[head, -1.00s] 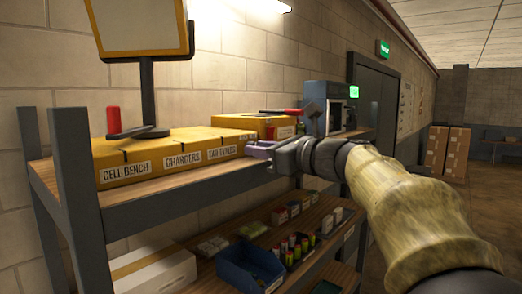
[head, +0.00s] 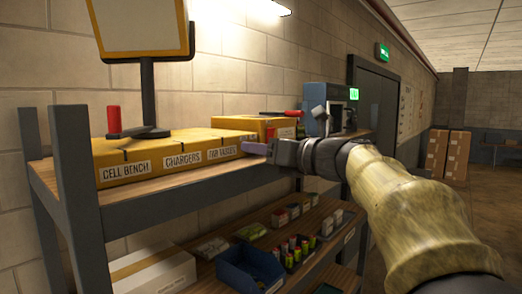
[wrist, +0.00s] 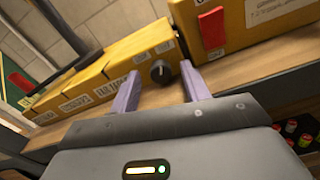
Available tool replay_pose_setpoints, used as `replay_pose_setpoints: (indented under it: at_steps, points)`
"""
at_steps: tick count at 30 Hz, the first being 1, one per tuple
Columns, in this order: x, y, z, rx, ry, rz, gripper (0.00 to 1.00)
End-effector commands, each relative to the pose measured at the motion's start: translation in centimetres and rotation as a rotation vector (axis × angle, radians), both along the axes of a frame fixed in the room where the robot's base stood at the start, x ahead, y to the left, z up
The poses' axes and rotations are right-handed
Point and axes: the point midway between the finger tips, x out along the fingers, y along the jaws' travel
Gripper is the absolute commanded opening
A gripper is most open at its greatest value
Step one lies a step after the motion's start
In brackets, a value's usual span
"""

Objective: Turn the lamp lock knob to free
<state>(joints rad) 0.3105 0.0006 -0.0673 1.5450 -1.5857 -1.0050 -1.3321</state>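The lamp lock knob is a small dark round knob (wrist: 160,70) with a pale pointer mark, on the end face of the yellow bench box (wrist: 105,80). In the wrist view my gripper (wrist: 160,69) is open, with one purple finger on each side of the knob. Gaps show between the fingers and the knob, though I cannot tell how deep the fingers reach. In the head view my gripper (head: 254,148) is at the right end of the yellow box (head: 130,172), and the knob is hidden. The lamp panel (head: 140,28) stands on a dark post above the box.
Another yellow box (wrist: 270,30) with a red part (wrist: 212,28) is close to the right finger. The wooden shelf (head: 160,208) runs beneath. A blue bin (head: 240,268) and batteries sit on the lower shelf. Dark shelf posts (head: 76,190) stand at left.

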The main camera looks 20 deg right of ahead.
Motion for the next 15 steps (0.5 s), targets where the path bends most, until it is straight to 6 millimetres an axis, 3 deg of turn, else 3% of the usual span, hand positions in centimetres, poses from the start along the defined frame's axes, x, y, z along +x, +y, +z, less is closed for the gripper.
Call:
replay_pose_setpoints:
  at_steps: [8, 15]
  points:
    - [-0.2, -0.2, -0.1, -0.001, 0.0, -0.001, 0.47]
    - [-2.4, -1.8, -0.4, -0.002, -0.002, -0.003, 0.47]
